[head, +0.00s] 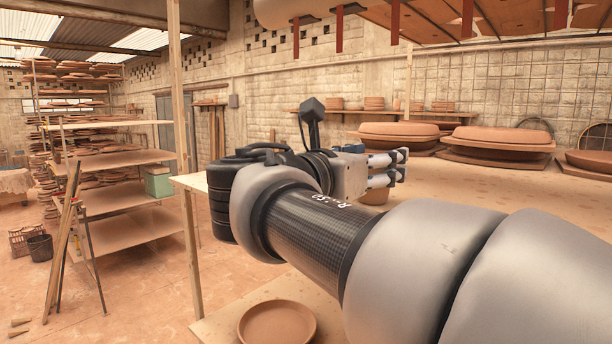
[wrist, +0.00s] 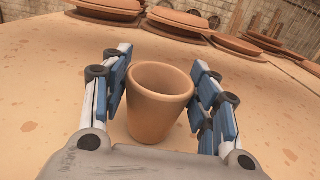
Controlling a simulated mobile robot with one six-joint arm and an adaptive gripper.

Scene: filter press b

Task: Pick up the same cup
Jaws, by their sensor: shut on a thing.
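A terracotta cup (wrist: 158,108), plain and open at the top, stands between the two blue-padded fingers of my gripper (wrist: 162,95) in the wrist view. My gripper is shut on it, with a finger on each side. The cup's rim is clear and it leans slightly in the picture. In the head view my gripper (head: 398,168) is over the table, and part of the cup (head: 376,195) shows below the fingers; my arm hides the rest. I cannot tell whether the cup's base touches the table.
The pale table (head: 480,185) has free room around the cup. Stacked clay plates (head: 398,134) and more plates (head: 500,142) stand along its back. A round dish (head: 277,324) lies on a lower board in front. A wooden post (head: 183,130) and a shelf rack stand at left.

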